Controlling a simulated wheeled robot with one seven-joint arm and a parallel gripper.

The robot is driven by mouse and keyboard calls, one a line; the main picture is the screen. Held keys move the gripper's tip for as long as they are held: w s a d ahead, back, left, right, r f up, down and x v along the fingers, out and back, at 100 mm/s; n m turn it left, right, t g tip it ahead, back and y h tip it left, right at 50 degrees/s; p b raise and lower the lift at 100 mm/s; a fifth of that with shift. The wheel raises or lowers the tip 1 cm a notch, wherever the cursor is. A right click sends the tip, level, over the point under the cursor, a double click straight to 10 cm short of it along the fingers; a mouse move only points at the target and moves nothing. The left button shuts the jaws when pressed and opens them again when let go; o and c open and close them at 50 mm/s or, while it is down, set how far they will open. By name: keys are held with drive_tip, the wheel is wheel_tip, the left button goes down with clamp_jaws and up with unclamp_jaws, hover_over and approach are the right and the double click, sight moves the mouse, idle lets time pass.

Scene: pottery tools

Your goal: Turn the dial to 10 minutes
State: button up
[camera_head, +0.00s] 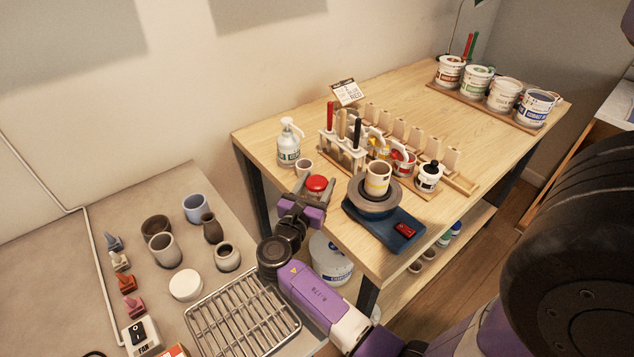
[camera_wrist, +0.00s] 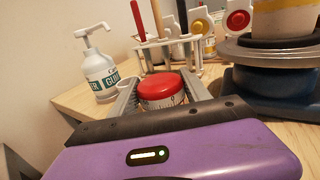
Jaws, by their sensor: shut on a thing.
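The dial is a round red cap (camera_head: 316,183) on a small pale body, near the front left edge of the wooden table. It also shows in the wrist view as a red cap (camera_wrist: 160,86) above a white band with marks too small to read. My gripper (camera_head: 314,192) reaches it from the front, with one finger on each side. In the wrist view my gripper (camera_wrist: 160,100) is shut on the dial. The minute it points to cannot be read.
A blue pottery wheel (camera_head: 383,228) bearing a yellow-banded pot (camera_head: 378,180) stands close on the right.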

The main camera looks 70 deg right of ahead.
sight(318, 180)
drive_tip(key=shift+f+m+g+y, duration=0.1)
drive_tip(key=shift+m+g+y, duration=0.1)
drive_tip(key=shift+m+g, duration=0.9)
drive_tip(key=shift+m+g+y, duration=0.2)
drive_tip(key=shift+m+g, duration=0.4)
drive_tip(key=shift+g, duration=0.9)
drive_tip(key=shift+s+g, duration=0.15)
drive_tip(key=shift+g, duration=0.15)
drive_tip(key=o, duration=1.4)
wheel_tip(318, 180, up, 20)
drive_tip(key=shift+r, duration=0.1)
